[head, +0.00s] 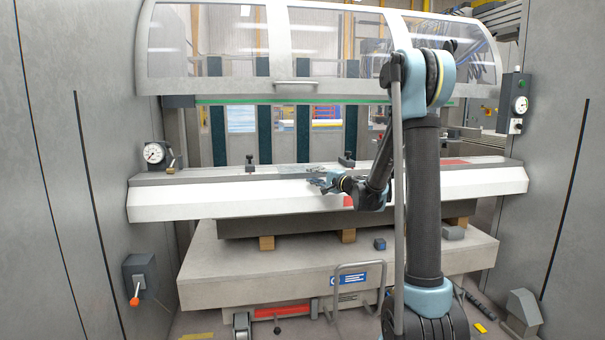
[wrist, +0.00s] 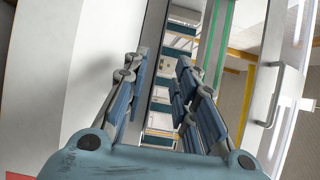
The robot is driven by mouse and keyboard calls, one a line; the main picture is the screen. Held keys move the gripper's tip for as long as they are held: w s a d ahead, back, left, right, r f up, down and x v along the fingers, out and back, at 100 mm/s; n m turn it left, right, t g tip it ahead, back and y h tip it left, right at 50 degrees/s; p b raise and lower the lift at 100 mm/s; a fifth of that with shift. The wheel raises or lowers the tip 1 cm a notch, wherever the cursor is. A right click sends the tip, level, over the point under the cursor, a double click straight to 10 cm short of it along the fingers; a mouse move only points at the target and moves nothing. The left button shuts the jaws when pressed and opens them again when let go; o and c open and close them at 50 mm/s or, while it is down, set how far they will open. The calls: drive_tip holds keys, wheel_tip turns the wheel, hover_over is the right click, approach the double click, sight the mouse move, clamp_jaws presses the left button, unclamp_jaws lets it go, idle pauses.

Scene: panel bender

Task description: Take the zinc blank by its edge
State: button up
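A mottled grey patch (head: 322,169), which looks like the zinc blank, lies flat on the bender's bed just behind my gripper. Its outline is hard to make out, and my gripper hides part of its near side. My gripper (head: 322,183) is at the front edge of the bed, around the height of its top. In the wrist view my gripper (wrist: 163,78) has its fingers spread apart with nothing between them. I cannot make out the blank for sure in the wrist view.
The white bender bed (head: 215,203) spans the front, with black stops (head: 250,163) on top. A clear guard (head: 320,40) is above it. A dial gauge (head: 154,153) stands at left. Below is a pale cart (head: 235,262) bearing a dark slab (head: 245,226) on wooden blocks.

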sight(300, 172)
drive_tip(key=x, duration=0.5)
drive_tip(key=shift+f, duration=0.15)
drive_tip(key=shift+s, duration=0.1)
clamp_jaws()
